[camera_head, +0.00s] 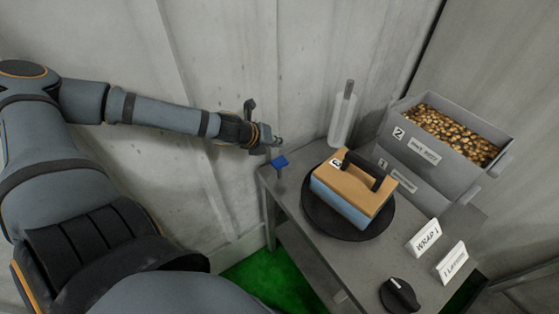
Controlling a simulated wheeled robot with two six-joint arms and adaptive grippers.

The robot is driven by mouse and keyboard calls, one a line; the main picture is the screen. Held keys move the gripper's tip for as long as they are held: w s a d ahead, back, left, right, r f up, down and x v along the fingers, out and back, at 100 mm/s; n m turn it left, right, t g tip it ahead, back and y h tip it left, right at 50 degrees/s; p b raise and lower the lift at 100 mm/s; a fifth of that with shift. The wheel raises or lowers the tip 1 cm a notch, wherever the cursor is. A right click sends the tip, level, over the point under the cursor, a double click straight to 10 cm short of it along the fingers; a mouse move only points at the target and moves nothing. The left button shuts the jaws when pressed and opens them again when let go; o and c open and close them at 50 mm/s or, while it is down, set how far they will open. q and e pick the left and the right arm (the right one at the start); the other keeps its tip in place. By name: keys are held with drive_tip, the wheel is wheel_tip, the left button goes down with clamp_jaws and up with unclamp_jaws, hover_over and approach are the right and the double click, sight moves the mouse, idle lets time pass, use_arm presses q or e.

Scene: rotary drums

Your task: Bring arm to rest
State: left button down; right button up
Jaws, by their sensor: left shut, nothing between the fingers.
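My left arm reaches in from the left, stretched toward the grey wall. My left gripper (277,142) is shut and empty, above the far left corner of the grey table (287,208). It is apart from the things on the table. A small blue-topped piece (280,162) stands at the table's left edge just below the gripper. My right gripper is not in view.
A tan and blue box with a black handle (352,188) sits on a black round turntable (318,216). A clear cylinder (343,116) stands behind. Stacked grey bins (412,150), one holding brown pieces, stand right. White labels (424,238) and a black knob (399,295) are in front.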

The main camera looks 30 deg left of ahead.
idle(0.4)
use_arm(q)
drive_tip(key=s+d+f+n+g+y, duration=0.1)
drive_tip(key=s+d+f+n+g, duration=0.2)
drive_tip(key=s+n, duration=0.45)
drive_tip(key=s+d+f+n+y, duration=0.15)
drive_tip(key=s+f+n, duration=0.35)
drive_tip(key=n, duration=0.6)
drive_tip(key=s+d+f+n+g, duration=0.2)
drive_tip(key=s+d+f+n, duration=0.15)
drive_tip(key=s+n, duration=0.5)
wheel_tip(320, 180, down, 30)
drive_tip(key=s+a+n+g, duration=0.2)
drive_tip(key=a, duration=0.1)
drive_tip(key=s+f, duration=1.3)
drive_tip(key=s, duration=0.4)
drive_tip(key=shift+s+a+f+g, duration=0.25)
drive_tip(key=shift+a+f+g, duration=0.05)
drive_tip(key=shift+a+g, duration=0.1)
